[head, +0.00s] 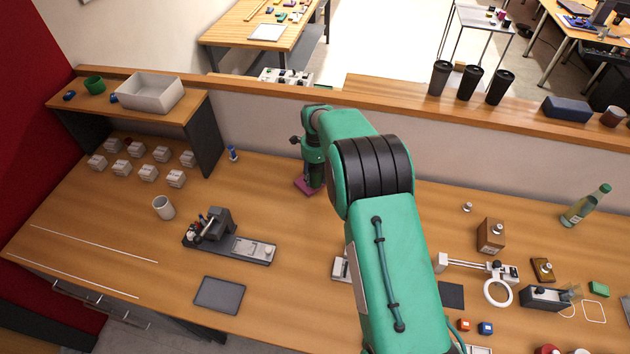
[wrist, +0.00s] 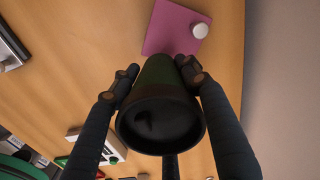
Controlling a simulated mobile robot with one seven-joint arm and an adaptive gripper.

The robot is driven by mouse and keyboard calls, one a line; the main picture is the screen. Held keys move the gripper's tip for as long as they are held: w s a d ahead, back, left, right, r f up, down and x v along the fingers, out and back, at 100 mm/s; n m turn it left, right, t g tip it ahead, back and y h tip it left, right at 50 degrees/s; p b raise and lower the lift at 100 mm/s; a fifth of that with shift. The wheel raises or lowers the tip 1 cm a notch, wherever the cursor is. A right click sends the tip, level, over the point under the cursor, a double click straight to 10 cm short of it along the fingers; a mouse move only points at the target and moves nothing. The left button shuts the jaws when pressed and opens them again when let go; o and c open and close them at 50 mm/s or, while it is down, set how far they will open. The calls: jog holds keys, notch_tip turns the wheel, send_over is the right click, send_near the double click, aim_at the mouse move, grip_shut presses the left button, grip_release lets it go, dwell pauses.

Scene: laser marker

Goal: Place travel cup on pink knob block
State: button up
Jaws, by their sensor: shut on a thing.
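The travel cup (wrist: 160,118) is a dark, greenish-black tapered cup. In the wrist view its wide end faces the camera, and my gripper (wrist: 158,80) is shut on it with one finger on each side. The pink knob block (wrist: 168,28) is a flat pink plate with a pale round knob (wrist: 200,30), just past the cup's narrow end. In the head view the pink block (head: 303,186) lies on the bench near the back wall. My gripper (head: 313,160) is above its right part, with the cup partly hidden. I cannot tell whether cup and block touch.
Several dark tumblers (head: 469,82) stand on the back ledge. A small blue-and-white bottle (head: 232,154) stands left of the block. A laser marker device (head: 228,240) and white mug (head: 163,207) are at front left. The wall rises close behind the block.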

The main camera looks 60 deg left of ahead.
aim_at(315, 180)
jog(key=shift+w+a, duration=0.15)
jog(key=shift+a, duration=0.15)
jog(key=shift+f, duration=1.7)
jog(key=shift+f, duration=0.2)
jog(key=o, duration=0.8)
jog(key=shift+c, duration=0.2)
jog(key=shift+d, duration=0.1)
jog(key=shift+r, duration=0.2)
notch_tip(315, 180, up, 12)
jog(key=shift+f, duration=0.1)
